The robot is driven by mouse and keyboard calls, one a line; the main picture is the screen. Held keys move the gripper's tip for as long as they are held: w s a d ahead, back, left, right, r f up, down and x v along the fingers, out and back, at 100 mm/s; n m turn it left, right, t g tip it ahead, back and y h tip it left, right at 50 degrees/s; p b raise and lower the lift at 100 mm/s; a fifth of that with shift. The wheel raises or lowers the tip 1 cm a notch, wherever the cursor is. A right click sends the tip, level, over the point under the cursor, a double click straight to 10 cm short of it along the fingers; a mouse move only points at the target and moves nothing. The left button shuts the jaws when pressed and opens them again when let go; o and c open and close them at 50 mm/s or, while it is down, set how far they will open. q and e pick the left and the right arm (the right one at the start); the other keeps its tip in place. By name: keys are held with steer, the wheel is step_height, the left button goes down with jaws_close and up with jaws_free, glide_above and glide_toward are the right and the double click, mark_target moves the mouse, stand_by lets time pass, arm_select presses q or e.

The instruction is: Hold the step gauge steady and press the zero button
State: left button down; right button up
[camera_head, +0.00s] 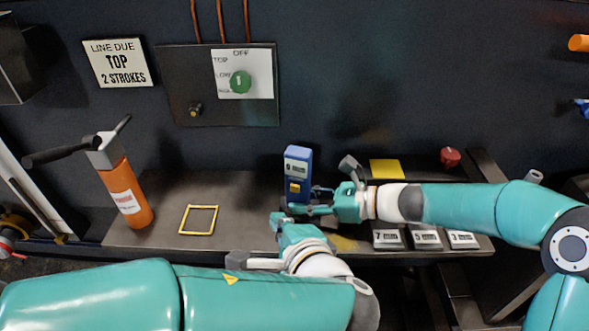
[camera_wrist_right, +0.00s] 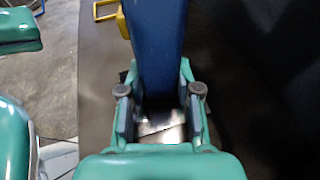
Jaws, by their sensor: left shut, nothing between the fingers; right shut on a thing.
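The step gauge (camera_head: 298,166) is a blue upright block with a small display reading 0 mm, standing on the dark bench in the head view. A yellow button (camera_head: 294,187) sits on its front below the display. My right gripper (camera_head: 312,200) reaches in from the right and is shut on the gauge's lower part. In the right wrist view the blue gauge body (camera_wrist_right: 155,45) stands between its fingers. My left gripper (camera_head: 280,220) is shut and empty, just in front of and below the gauge, close to the right fingers. Its exact gap to the button is hard to tell.
A yellow square outline (camera_head: 199,220) lies on the bench at left, beside an orange cylinder with a black handle (camera_head: 124,192). Blocks marked 7, 5 and 3 mm (camera_head: 426,238) stand at the front right edge. A yellow pad (camera_head: 386,169) and red knob (camera_head: 450,157) lie behind.

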steer(key=o, duration=0.9)
steer(key=shift+o, duration=0.2)
